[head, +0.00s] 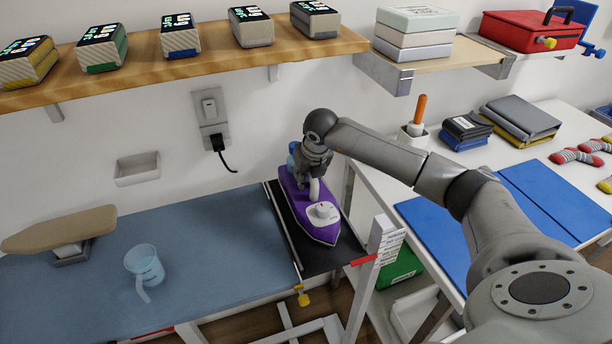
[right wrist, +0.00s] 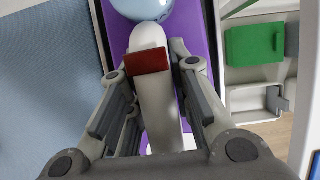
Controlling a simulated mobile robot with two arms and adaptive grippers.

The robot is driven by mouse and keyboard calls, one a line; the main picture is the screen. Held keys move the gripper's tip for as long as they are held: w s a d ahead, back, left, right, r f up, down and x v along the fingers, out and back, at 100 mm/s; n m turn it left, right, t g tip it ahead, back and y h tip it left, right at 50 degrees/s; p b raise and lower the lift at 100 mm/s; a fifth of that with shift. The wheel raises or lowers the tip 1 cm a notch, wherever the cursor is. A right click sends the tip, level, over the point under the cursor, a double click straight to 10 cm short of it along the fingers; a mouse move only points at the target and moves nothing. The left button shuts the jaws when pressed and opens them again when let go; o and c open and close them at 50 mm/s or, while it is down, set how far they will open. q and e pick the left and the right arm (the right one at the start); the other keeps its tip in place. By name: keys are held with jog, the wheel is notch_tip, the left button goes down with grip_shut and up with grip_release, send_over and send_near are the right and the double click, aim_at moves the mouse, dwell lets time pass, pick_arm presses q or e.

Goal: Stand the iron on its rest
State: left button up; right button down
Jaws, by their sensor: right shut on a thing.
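The purple and white iron (head: 319,215) is over the black panel (head: 340,257) at the right end of the blue ironing surface. It looks level, sole down, with its nose towards the front; I cannot tell if the sole touches the panel. My right gripper (head: 313,180) is shut on the iron's handle from above. In the right wrist view, my right gripper (right wrist: 152,80) has its fingers on both sides of the white handle (right wrist: 155,105), near a red button (right wrist: 148,61). The light blue rear part (right wrist: 142,8) is partly cut off. My left gripper is out of view.
A measuring jug (head: 144,265) and a small sleeve board (head: 60,232) stand on the blue surface (head: 215,245). A post with a label (head: 383,240) stands right of the panel. A wall socket with a plug (head: 213,130) is behind. A wooden shelf (head: 200,66) runs above.

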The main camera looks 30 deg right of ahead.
jog(key=shift+w+f+b, duration=0.1)
jog(key=shift+f+b, duration=0.3)
jog(key=shift+b, duration=0.1)
jog(key=c, duration=1.2)
grip_release()
jog(key=shift+c, duration=0.2)
jog(key=shift+s+f, duration=0.2)
jog(key=v, duration=1.2)
jog(key=shift+w+a+r, duration=0.1)
jog(key=shift+r, duration=0.1)
